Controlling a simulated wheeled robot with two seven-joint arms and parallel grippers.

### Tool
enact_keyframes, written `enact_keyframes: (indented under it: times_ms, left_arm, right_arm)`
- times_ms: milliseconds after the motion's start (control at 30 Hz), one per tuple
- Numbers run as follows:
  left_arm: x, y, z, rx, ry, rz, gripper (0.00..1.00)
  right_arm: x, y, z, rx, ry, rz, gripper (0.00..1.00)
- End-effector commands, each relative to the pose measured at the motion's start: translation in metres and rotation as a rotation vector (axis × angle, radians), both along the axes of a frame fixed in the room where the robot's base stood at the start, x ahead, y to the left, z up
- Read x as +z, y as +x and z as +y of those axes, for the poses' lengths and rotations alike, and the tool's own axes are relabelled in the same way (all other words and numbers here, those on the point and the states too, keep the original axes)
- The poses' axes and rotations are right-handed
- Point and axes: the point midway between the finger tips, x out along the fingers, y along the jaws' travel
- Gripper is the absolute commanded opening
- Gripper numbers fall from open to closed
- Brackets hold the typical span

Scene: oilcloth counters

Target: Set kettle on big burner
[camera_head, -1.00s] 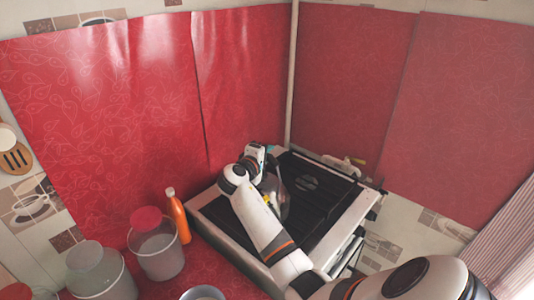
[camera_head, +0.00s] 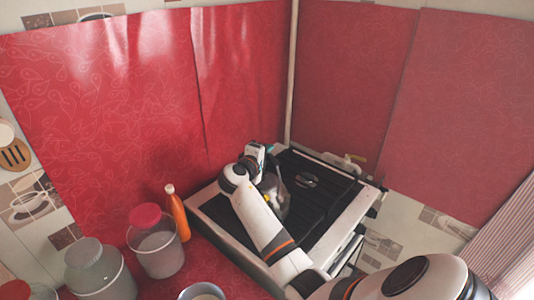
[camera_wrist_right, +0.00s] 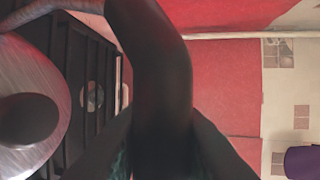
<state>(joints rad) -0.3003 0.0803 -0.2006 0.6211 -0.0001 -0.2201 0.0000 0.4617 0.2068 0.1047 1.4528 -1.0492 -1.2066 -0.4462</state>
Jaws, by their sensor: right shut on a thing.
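The kettle (camera_head: 283,203) is a shiny metal pot, mostly hidden behind my right arm over the black stove top (camera_head: 320,200) in the head view. In the right wrist view its metal lid and body (camera_wrist_right: 62,65) fill the left side, with a dark knob. My right gripper (camera_head: 265,158) is shut on the kettle's dark handle (camera_wrist_right: 160,60), which runs between its fingers in the wrist view. A round burner (camera_head: 307,181) shows right of the kettle. Whether the kettle's base touches the stove is hidden. My left gripper is not in view.
An orange bottle (camera_head: 178,214) and a red-lidded container (camera_head: 155,250) stand left of the stove, with a larger clear jar (camera_head: 98,275) nearer. A bowl (camera_head: 202,292) is at the bottom edge. Red oilcloth walls (camera_head: 240,80) rise behind the stove.

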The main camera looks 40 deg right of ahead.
Motion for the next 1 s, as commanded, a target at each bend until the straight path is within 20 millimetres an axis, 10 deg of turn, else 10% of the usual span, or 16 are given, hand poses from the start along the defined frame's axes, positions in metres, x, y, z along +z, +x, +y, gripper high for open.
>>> enact_keyframes:
  times_ms: [100, 133, 300, 667, 1000]
  left_arm:
    - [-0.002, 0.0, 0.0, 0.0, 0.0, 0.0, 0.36]
    - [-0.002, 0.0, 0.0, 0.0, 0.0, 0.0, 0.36]
    - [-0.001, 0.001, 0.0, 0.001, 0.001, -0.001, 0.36]
    - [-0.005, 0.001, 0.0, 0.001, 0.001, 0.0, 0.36]
    - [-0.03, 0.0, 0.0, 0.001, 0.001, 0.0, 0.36]
  right_arm:
    - [0.001, 0.0, 0.0, 0.0, -0.005, -0.005, 0.0]
    - [0.001, 0.0, 0.0, 0.0, -0.005, -0.005, 0.23]
    - [0.0, 0.0, 0.0, 0.0, -0.003, -0.003, 0.47]
    - [-0.004, -0.002, 0.007, 0.002, 0.002, 0.0, 0.47]
    - [0.008, -0.024, 0.068, 0.003, 0.003, -0.005, 0.47]
